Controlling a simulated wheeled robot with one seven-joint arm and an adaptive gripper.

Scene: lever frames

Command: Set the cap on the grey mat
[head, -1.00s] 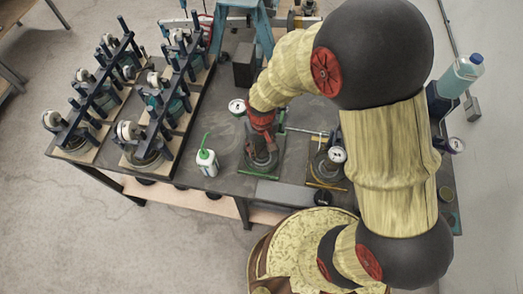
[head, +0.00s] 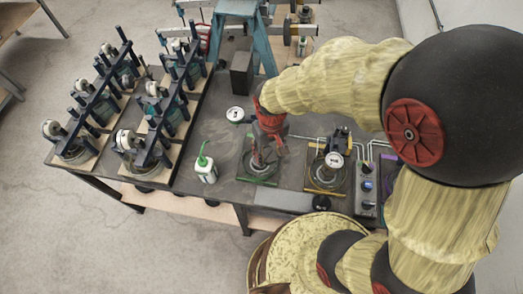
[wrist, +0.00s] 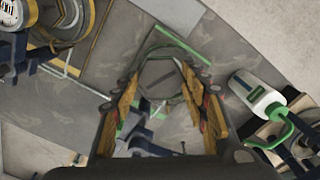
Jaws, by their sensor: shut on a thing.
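My gripper (wrist: 160,100) is shut on the cap (wrist: 162,78), a dark grey, many-sided piece between the orange-padded fingers in the wrist view. In the head view my gripper (head: 268,150) is above a dark square base with a green edge strip (head: 257,182); the fingers hide much of what is held. The grey mat (head: 284,201) seems to be the pale grey rectangle at the table's front edge, just in front of that base. It also shows at the top of the wrist view (wrist: 172,10), apart from the cap.
A white bottle with a green spout (head: 205,170) stands left of the base. A yellow-edged fixture with a gauge (head: 329,172) and a control box (head: 367,188) are to the right. A black round piece (head: 321,203) lies beside the mat. Clamp racks (head: 160,110) fill the left.

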